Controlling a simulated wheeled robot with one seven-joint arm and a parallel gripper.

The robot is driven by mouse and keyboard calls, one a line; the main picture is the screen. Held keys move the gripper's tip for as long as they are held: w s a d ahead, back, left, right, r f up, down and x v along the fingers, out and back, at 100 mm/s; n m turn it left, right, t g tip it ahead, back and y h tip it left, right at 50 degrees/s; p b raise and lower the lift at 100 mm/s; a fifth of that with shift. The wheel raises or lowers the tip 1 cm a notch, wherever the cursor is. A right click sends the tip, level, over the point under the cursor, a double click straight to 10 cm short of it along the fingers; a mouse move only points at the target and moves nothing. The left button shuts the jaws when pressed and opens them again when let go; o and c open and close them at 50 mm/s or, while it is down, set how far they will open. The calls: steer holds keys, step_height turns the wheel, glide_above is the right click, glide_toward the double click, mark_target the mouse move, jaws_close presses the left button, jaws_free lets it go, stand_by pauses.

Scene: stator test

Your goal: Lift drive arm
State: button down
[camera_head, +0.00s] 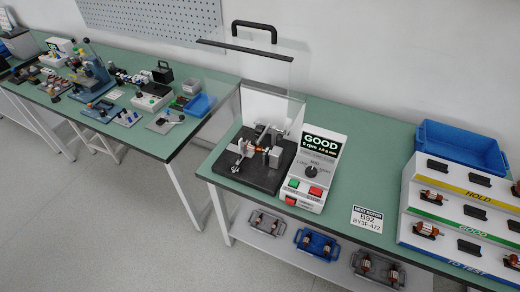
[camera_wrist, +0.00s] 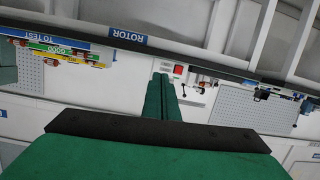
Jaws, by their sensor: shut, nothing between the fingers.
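In the head view the test stand's black base (camera_head: 251,172) sits on the green bench. Metal posts and small arms stand on it, with a rotor (camera_head: 275,152) showing copper between them. The drive arm is among these parts, but it is too small to tell apart or to see whether it is raised. A clear guard with a black handle (camera_head: 256,25) stands up above the stand. My gripper (camera_wrist: 163,76) shows only in the wrist view. Its green fingers are together and empty, apart from everything. The bench behind them looks upside down and distant.
A control box (camera_head: 312,172) reading GOOD stands right of the base. A label card (camera_head: 367,219) lies farther right, before a tiered rack (camera_head: 416,200) and blue bin (camera_head: 425,145). A cluttered second bench is at left. Trays of rotors (camera_head: 316,243) sit on the lower shelf.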

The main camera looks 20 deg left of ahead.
steer(key=w+a+f+n+y, duration=0.1)
steer(key=w+a+f+n, duration=0.1)
steer(key=w+a+n, duration=0.5)
steer(key=w+a+f+n+y, duration=0.1)
steer(key=w+a+f+n, duration=0.15)
steer(key=w+n, duration=0.85)
steer(key=w+a+r+n+t, duration=0.1)
steer(key=w+a+r+n, duration=0.2)
steer(key=w+n, duration=0.3)
steer(key=w+a+r+n+t, duration=0.2)
steer(key=w+r+n, duration=0.4)
steer(key=w, duration=0.5)
steer(key=w+a+r+n+t+h, duration=0.1)
steer(key=w+a+r+n, duration=0.3)
steer(key=w, duration=0.4)
steer(key=r+n, duration=0.1)
steer(key=n, duration=0.1)
steer(key=shift+w+a+r+n+t, duration=0.15)
steer(key=shift+w+a+n+t, duration=0.1)
steer(key=shift+w+n+t, duration=0.15)
